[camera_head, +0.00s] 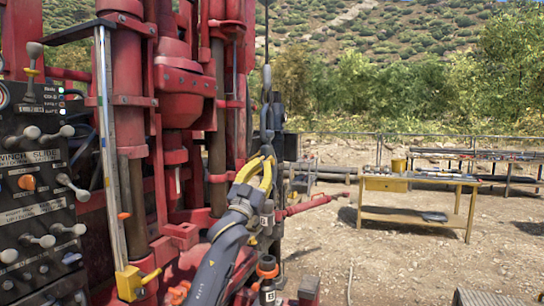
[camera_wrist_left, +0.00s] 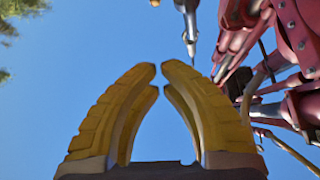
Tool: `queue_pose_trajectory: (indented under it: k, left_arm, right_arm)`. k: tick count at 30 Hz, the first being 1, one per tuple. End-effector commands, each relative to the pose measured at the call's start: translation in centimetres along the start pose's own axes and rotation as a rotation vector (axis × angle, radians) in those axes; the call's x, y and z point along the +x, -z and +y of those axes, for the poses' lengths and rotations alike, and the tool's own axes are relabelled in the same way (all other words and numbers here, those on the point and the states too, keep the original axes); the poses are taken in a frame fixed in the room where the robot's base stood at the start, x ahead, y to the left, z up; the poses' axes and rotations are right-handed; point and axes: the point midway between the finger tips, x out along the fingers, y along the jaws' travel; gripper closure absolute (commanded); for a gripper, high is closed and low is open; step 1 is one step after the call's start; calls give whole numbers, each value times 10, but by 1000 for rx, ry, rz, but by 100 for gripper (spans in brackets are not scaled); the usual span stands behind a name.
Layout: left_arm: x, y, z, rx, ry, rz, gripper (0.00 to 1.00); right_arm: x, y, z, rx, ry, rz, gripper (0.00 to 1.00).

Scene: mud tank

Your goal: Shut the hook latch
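The dark metal hook (camera_head: 267,115) hangs on a cable at the right side of the red rig in the head view. Its latch is too small and dark to tell whether it is open or shut. My left gripper (camera_head: 265,158), with yellow fingers, is just below the hook, and the fingers overlap its lower part in the picture. I cannot tell whether they touch. A grey metal part (camera_wrist_left: 189,22) hangs beyond the tips. My right gripper is not in view.
The red rig (camera_head: 180,90) fills the left, with a lever control panel (camera_head: 35,185) at the far left. A yellow workbench (camera_head: 415,183) with tools stands at the right. The dirt ground between rig and bench is mostly clear.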

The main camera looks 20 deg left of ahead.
Motion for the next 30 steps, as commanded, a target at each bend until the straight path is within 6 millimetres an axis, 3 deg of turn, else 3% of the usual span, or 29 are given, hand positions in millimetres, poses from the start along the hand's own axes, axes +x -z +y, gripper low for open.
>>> queue_pose_trajectory:
  k: [7,21,30]
  left_arm:
    - [23,1,0,0,0,1,100]
    - [102,1,0,-1,0,0,100]
    - [89,-31,0,0,0,-1,100]
  right_arm:
    - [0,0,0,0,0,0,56]
    - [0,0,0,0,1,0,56]
    - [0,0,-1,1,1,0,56]
